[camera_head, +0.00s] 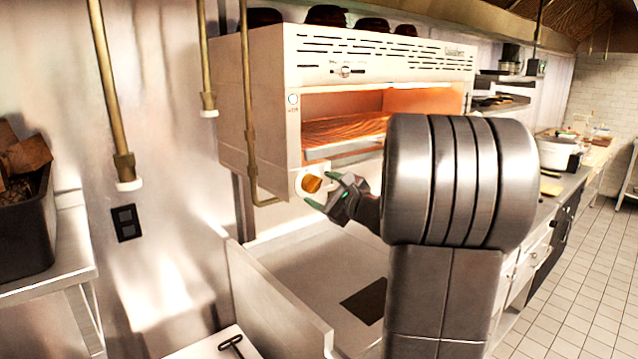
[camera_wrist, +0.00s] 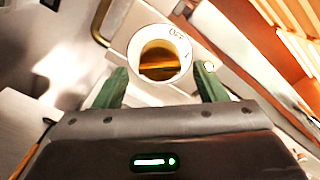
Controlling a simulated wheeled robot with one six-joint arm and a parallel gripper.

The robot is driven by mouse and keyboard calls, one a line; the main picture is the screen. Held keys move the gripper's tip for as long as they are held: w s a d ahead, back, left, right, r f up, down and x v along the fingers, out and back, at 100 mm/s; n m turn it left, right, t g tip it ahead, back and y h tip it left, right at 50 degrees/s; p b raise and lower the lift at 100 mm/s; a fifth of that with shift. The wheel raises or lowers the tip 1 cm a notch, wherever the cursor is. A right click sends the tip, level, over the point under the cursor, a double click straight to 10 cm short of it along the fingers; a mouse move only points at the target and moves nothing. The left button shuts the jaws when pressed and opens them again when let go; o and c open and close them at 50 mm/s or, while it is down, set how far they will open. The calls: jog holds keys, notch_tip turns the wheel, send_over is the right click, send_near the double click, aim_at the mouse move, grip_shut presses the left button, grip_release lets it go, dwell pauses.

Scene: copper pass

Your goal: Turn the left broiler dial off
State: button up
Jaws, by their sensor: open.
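The left broiler dial (camera_head: 312,184) is a brass-coloured knob on a white round plate at the lower left front corner of the broiler (camera_head: 290,60). In the wrist view the dial (camera_wrist: 160,60) shows with the word OFF on the upper right of its plate. My gripper (camera_head: 332,190) is close in front of the dial, just to its right in the head view. Its two green fingers (camera_wrist: 160,85) are apart, one on each side of the dial's lower part, with nothing held. I cannot tell whether they touch the dial. The broiler glows orange inside.
A steel counter (camera_head: 290,265) with a low side panel lies below the broiler. Brass pipes (camera_head: 247,100) run down the wall left of it. A dark bin (camera_head: 25,225) stands on a shelf at far left. Dark bowls (camera_head: 326,15) sit on top. The tiled floor at right is clear.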

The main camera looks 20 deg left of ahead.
jog(key=shift+x, duration=0.85)
jog(key=shift+c, duration=0.5)
jog(key=c, duration=0.9)
jog(key=shift+f+b, duration=0.15)
jog(key=shift+b, duration=0.2)
